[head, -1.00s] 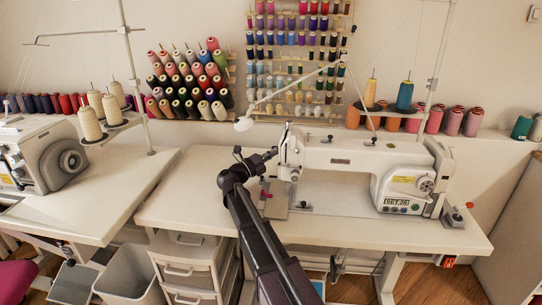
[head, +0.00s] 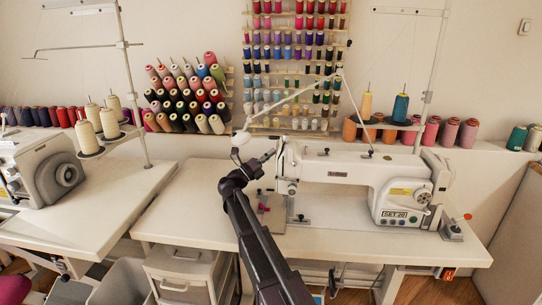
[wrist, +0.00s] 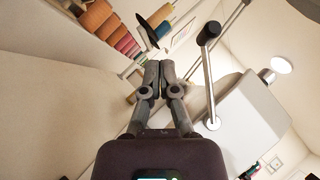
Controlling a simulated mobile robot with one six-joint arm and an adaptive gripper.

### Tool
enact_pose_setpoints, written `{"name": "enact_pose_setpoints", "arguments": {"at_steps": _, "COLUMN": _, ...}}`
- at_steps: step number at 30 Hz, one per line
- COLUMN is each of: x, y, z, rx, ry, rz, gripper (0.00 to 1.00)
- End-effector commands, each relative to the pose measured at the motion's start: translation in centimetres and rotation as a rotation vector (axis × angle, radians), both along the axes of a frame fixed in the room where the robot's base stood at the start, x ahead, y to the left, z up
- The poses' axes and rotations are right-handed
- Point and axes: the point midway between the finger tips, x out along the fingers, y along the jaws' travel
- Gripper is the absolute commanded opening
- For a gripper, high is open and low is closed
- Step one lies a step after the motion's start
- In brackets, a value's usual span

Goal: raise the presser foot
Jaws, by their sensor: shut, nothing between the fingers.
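The white sewing machine (head: 345,172) stands on its table, with its head end at the left. The presser foot area (head: 291,208) is under that end, but the foot itself is too small to make out. My gripper (head: 271,155) is just left of the machine head, near its upper part. In the wrist view my gripper (wrist: 160,64) has its fingers together and empty. There, the white machine body (wrist: 245,120) is at the right, with a metal lever with a dark knob (wrist: 209,75) on it. The lever stands apart from my fingers in the picture. I cannot tell whether it moves the presser foot.
A thread stand (head: 428,95) rises behind the machine. A second machine (head: 45,170) is at the left. Spools line the back wall. The front of the table (head: 340,240) is clear.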

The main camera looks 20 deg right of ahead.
Motion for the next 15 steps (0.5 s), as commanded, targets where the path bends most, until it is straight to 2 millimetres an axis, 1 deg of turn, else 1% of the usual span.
{"name": "enact_pose_setpoints", "arguments": {"at_steps": 8, "x": 0.0, "y": 0.1, "z": 0.0, "rx": -0.007, "ry": 0.007, "rz": 0.011, "gripper": 0.0}}
{"name": "enact_pose_setpoints", "arguments": {"at_steps": 11, "x": 0.1, "y": 0.4, "z": 0.3, "rx": -0.023, "ry": 0.025, "rz": 0.041, "gripper": 0.0}}
{"name": "enact_pose_setpoints", "arguments": {"at_steps": 15, "x": 0.5, "y": 1.3, "z": 0.9, "rx": -0.071, "ry": 0.073, "rz": 0.12, "gripper": 0.0}}
